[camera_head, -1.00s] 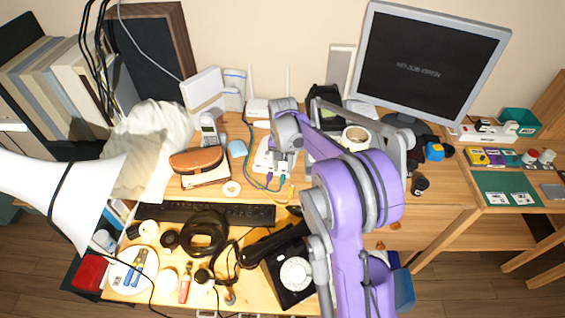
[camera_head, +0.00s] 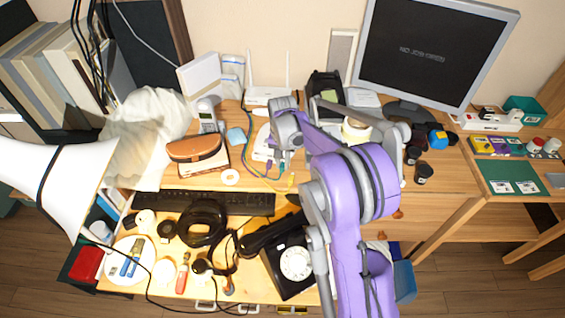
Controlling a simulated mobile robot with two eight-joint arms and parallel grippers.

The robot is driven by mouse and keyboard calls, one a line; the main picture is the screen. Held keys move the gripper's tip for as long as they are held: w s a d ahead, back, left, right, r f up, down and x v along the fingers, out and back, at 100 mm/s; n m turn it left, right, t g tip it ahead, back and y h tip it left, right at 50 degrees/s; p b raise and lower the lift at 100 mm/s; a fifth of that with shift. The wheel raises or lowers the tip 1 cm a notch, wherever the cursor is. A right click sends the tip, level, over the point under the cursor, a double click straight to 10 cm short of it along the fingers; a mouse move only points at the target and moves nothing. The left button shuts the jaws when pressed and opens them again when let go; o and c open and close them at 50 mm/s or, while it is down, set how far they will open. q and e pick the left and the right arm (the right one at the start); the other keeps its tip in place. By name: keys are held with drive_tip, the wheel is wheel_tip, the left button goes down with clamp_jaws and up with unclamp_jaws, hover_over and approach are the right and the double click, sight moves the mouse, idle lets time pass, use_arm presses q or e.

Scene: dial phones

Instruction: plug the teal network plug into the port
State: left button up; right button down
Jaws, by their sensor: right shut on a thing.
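My right gripper (camera_head: 281,157) points down over a white box (camera_head: 261,146) in the middle of the desk. It is shut on the teal plug (camera_head: 281,168), which shows just below the fingers at the box's front right. Whether the plug touches the box or sits in a port, I cannot tell; the gripper hides that spot. A purple plug (camera_head: 268,164) is just left of it, and a yellow plug (camera_head: 291,179) lies to the lower right. My left gripper is not in view.
A white router (camera_head: 267,97) with two antennas stands behind. A keyboard (camera_head: 218,203) and black dial phone (camera_head: 291,262) are in front. The monitor (camera_head: 435,50) stands at right.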

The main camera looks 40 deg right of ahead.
drive_tip(key=shift+s+a, duration=0.15)
idle(0.4)
drive_tip(key=shift+s+a, duration=0.55)
drive_tip(key=shift+a, duration=0.15)
drive_tip(key=shift+s+a, duration=0.1)
drive_tip(key=shift+r, duration=0.15)
drive_tip(key=shift+r+p, duration=1)
drive_tip(key=shift+r, duration=0.9)
